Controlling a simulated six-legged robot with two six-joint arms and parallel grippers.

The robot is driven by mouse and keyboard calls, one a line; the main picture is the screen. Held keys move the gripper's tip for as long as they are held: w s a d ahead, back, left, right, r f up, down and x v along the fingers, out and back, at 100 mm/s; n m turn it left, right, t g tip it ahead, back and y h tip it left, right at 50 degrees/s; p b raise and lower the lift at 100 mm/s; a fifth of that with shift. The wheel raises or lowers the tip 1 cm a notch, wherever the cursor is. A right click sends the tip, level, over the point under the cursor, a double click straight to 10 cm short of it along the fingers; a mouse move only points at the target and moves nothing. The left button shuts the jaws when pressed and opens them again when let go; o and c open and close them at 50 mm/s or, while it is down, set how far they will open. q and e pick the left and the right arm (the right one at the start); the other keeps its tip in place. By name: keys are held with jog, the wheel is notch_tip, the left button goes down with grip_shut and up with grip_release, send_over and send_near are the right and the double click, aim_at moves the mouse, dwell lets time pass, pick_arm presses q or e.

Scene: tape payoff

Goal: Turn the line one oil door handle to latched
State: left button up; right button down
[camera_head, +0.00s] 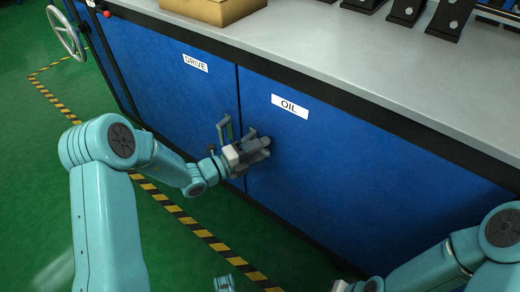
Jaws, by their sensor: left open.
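The oil door (350,175) is a blue panel with a white OIL label (290,106). My left gripper (260,147) is open at the door's left edge, by the seam with the drive door. Its grey fingers point right, at the place of a small dark grey handle (265,141). The fingers cover much of that spot, so I cannot tell the handle's angle or whether the fingers touch it. My right arm comes in at the lower right; only a pale part of its gripper (342,287) shows at the bottom edge, its fingers cut off.
The blue drive door (165,75) is at left, with a grey handle (224,129) close beside my left gripper. A grey worktop (400,75) overhangs the doors and bears a cardboard box (212,10). A handwheel (66,32) stands far left. The green floor is clear.

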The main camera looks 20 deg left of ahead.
pick_arm(q)
grip_shut()
